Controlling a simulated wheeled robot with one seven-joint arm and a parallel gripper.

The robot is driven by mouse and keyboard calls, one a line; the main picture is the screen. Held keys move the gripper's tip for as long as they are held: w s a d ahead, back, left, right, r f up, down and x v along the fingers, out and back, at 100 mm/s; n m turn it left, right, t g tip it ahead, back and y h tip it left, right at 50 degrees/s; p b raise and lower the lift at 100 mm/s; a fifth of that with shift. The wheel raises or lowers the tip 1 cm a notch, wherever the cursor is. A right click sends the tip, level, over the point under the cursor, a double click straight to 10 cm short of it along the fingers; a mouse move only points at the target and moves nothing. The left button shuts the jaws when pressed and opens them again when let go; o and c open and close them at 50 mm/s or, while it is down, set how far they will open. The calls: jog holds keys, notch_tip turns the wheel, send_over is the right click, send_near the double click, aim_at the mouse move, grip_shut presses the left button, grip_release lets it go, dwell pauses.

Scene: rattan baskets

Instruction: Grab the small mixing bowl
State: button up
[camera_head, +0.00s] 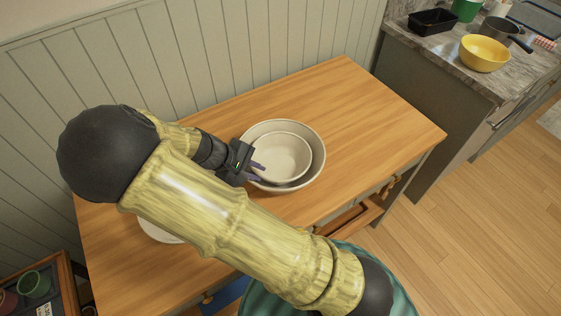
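A small white mixing bowl (284,156) sits nested inside a larger off-white bowl (316,148) on the wooden table. My gripper (260,172) is at the left side of the two bowls, with its dark fingers pointing right over their left rims. The two fingertips show apart, with a gap between them, so it looks open. Whether a finger touches the small bowl's rim cannot be told from this angle.
A white dish (160,234) is mostly hidden under my arm on the wooden table (345,100). A drawer (350,216) stands open at the table's front. A counter at right holds a yellow bowl (484,54), a black tray (433,21) and a pot (500,27).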

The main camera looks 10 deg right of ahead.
aim_at(264, 176)
jog(key=shift+p+x, duration=0.4)
jog(key=shift+x, duration=2.25)
jog(key=shift+s+a+f, duration=0.1)
jog(key=shift+a+f, duration=0.05)
grip_shut()
